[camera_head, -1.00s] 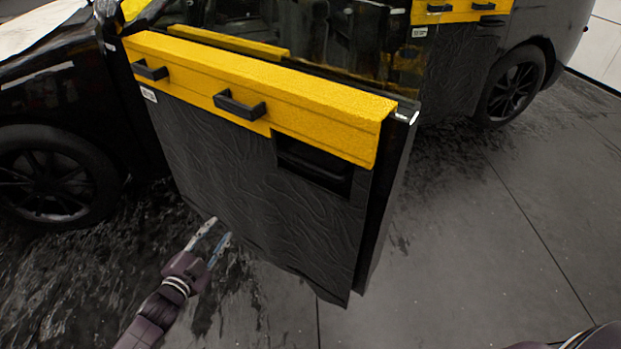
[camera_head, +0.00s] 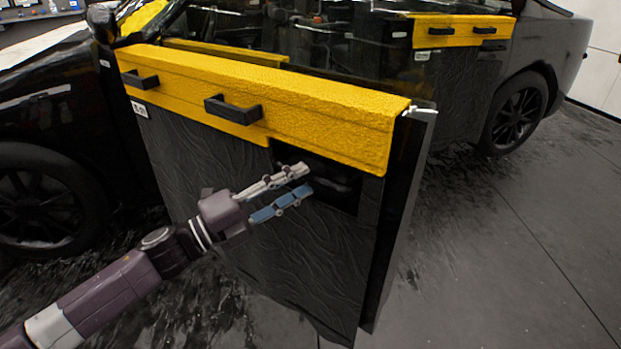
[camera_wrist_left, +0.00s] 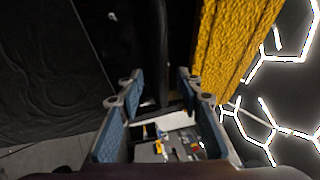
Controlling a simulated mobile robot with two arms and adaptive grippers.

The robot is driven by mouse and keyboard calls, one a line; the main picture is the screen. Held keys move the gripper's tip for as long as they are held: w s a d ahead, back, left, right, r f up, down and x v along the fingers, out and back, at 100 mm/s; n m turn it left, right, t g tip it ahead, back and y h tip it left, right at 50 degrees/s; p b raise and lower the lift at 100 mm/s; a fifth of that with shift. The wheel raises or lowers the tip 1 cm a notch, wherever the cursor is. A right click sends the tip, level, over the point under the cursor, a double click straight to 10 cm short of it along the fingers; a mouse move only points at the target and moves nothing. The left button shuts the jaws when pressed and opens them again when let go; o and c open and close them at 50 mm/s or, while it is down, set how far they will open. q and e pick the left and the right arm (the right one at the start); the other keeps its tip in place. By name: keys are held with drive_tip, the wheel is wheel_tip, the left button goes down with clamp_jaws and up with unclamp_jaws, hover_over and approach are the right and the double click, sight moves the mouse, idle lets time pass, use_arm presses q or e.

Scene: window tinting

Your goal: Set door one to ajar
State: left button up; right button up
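The front car door (camera_head: 215,165), with a yellow cover along its top and dark wrinkled sheeting below, stands swung out from the black car in the head view. A dark recess (camera_head: 335,186) with the door's handle area sits under the yellow cover near the free edge. My left gripper (camera_head: 302,180) is open in front of this recess, its fingers pointing at it. My right gripper is not in view.
The yellow cover (camera_head: 300,105) carries two black grips. The rear door (camera_head: 462,85) has a similar yellow cover and looks closed. The front wheel (camera_head: 45,200) is at left. Grey floor at right (camera_head: 500,250) is clear.

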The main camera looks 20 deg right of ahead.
sight(310, 177)
use_arm(q)
drive_tip(key=shift+x, duration=1.8)
drive_tip(key=shift+c, duration=0.2)
clamp_jaws()
